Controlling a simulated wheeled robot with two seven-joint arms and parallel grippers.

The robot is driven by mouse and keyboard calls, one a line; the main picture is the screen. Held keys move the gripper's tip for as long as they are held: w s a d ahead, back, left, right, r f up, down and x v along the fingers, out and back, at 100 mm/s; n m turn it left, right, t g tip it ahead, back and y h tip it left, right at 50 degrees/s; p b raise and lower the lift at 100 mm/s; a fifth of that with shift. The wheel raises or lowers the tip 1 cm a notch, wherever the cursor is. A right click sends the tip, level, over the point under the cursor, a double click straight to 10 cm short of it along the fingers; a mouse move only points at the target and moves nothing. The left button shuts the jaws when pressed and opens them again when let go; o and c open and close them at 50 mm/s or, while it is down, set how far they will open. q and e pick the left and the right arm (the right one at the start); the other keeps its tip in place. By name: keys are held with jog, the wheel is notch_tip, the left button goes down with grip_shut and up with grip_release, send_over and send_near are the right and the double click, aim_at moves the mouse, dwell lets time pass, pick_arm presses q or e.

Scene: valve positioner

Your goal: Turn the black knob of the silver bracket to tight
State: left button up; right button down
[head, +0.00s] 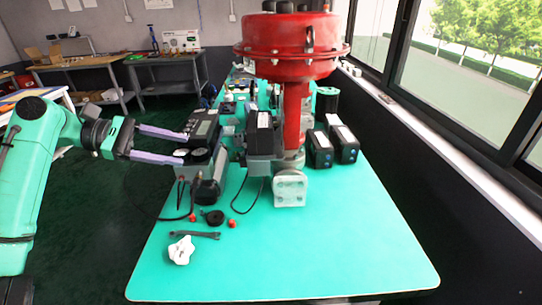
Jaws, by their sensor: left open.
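A silver bracket-like block (290,188) with bolt holes sits at the foot of the red valve (292,110) on the green table. A dark positioner box (205,125) with a small display stands left of the valve. A round black knob-like part (200,156) shows just below that box; I cannot tell whether it belongs to the silver bracket or how far it is turned. My left gripper (185,149) comes in from the left, its two long pale fingers spread apart, tips close to the box and the round part. Nothing shows between the fingers. My right gripper is out of view.
A wrench (195,235), a white crumpled cloth (181,250), a black ring and small red caps lie on the near left of the table. Black boxes (344,143) stand right of the valve. Cables loop below the positioner. The near right tabletop is clear.

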pick_arm(q)
jog(key=p, duration=0.1)
send_near(244, 163)
jog(key=w+f+x, duration=0.1)
jog(key=x, duration=0.5)
jog(key=shift+d, duration=0.25)
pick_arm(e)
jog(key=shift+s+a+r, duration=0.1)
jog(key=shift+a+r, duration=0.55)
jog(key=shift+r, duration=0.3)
pick_arm(q)
jog(key=c, duration=0.9)
grip_shut()
jog(key=shift+p, duration=0.3)
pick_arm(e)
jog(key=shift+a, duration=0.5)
